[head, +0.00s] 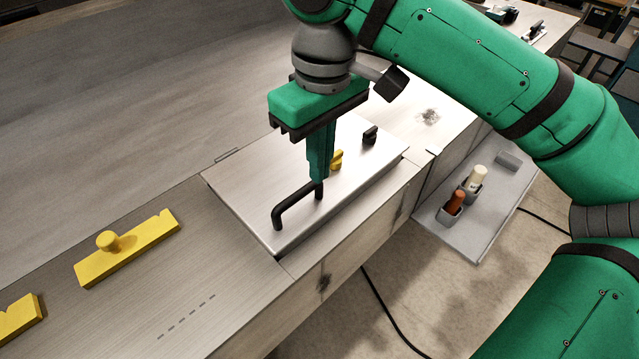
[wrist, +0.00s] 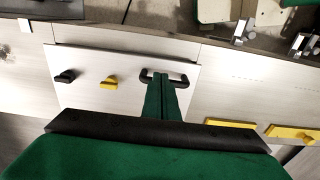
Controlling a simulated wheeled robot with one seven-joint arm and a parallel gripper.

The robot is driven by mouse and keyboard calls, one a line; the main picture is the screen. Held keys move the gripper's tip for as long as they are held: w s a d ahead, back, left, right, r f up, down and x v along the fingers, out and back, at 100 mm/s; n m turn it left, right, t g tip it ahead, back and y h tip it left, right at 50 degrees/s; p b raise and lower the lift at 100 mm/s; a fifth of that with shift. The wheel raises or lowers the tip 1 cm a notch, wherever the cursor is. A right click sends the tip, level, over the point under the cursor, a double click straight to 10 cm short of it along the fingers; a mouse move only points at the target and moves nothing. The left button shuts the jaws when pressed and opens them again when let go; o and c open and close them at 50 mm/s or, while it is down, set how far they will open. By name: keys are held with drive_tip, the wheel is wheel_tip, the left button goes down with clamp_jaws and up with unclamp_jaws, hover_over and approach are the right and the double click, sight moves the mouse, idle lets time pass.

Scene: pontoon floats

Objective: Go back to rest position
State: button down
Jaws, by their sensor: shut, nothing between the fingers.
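My gripper (head: 319,180) is shut and empty, its green fingers pointing down just above a metal plate (head: 240,190). The fingertips overlap the far end of a black bar handle (head: 290,207) in the head view; I cannot tell whether they touch it. In the wrist view the closed fingers (wrist: 163,80) also lie in front of the middle of the handle (wrist: 180,80). A small yellow knob (head: 336,160) and a black knob (head: 370,136) stand on the plate behind the fingers.
Yellow bars (head: 140,251) lie on the bench at left, one with a round knob. A grey side tray (head: 470,235) at right holds an orange-handled (head: 456,201) and a cream-handled item (head: 476,179) in cups. The wide grey surface at upper left is clear.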

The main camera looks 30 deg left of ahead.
drive_tip(key=shift+r, duration=1.25)
